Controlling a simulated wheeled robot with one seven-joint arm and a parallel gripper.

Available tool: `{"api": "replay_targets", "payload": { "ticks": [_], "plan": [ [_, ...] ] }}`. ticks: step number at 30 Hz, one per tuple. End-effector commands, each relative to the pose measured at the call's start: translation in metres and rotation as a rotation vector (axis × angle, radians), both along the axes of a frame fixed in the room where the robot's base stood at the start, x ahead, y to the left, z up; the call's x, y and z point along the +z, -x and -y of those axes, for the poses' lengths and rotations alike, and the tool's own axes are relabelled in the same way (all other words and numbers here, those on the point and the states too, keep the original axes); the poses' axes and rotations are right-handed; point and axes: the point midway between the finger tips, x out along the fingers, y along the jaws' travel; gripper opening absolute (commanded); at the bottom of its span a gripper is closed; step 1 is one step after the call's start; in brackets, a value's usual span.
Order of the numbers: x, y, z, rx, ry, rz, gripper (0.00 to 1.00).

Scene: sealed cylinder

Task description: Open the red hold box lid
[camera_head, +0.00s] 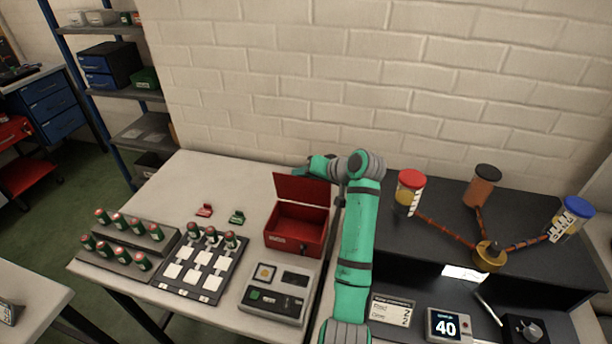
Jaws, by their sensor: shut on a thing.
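The red hold box (290,240) stands on the light table, left of my arm. Its lid (298,188) is raised and stands up along the back of the box, so the red inside shows from above. The inside looks empty. My gripper (303,171) is at the top edge of the raised lid and shut on it. The fingertips are small and partly hidden behind the lid, so the exact grip does not show.
A grey panel (275,301) lies in front of the box. A slotted tray (190,278) and racks of green-bodied cylinders (125,257) stand left. Right, a black bench (420,250) carries a three-armed rotor (488,257) with canisters. A brick wall closes the back.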

Motion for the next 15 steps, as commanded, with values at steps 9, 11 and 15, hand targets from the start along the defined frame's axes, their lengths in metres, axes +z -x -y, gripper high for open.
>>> {"api": "replay_targets", "payload": {
  "ticks": [9, 11, 15],
  "plan": [
    [-0.0066, 0.0011, 0.003, -0.005, 0.002, -0.012, 0.38],
    [-0.0058, 0.001, 0.0025, -0.003, 0.002, -0.011, 0.38],
    [-0.0043, 0.001, 0.0024, -0.003, 0.001, -0.009, 0.38]
  ]
}}
